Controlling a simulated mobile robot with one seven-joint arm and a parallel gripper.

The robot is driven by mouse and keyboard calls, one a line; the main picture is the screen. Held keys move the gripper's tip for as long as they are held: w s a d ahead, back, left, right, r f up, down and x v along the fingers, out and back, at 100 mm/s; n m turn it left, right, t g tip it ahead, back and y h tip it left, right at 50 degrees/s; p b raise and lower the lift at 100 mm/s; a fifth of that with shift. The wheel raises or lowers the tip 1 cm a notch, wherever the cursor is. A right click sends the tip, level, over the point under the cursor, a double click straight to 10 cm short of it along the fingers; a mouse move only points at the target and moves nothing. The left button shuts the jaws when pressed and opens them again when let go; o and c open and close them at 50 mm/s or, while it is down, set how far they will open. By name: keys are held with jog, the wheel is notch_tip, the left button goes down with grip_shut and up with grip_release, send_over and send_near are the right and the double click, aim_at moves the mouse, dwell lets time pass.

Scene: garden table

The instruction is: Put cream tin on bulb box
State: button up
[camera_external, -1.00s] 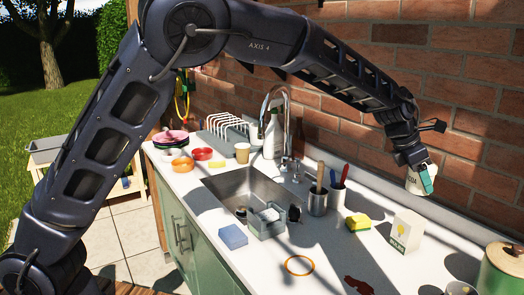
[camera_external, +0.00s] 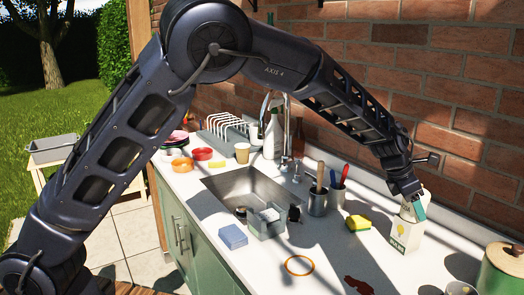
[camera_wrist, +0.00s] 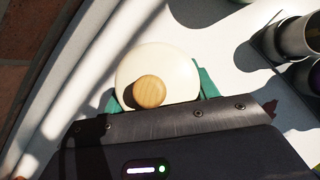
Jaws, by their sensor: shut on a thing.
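The cream tin (camera_wrist: 182,72) is pale with a round wooden knob on its lid, seen from above in the wrist view. My gripper (camera_wrist: 160,94) is shut on it, with a teal finger on either side. In the external view the tin (camera_external: 407,211) is partly hidden by my gripper (camera_external: 418,209). I cannot tell whether the tin touches the box top.
A yellow sponge (camera_external: 358,223) and metal cups with utensils (camera_external: 318,202) stand left of the box. A green canister (camera_external: 503,271) with a wooden lid is at the right front. The brick wall (camera_external: 465,150) is close behind. The counter before the box is mostly clear.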

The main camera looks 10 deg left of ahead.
jog(key=o, duration=1.3)
jog(key=shift+f, duration=0.1)
jog(key=shift+a+r, duration=0.1)
jog(key=shift+r, duration=0.25)
jog(key=v, duration=1.1)
jog(key=shift+a+r, duration=0.2)
jog(key=shift+r, duration=0.1)
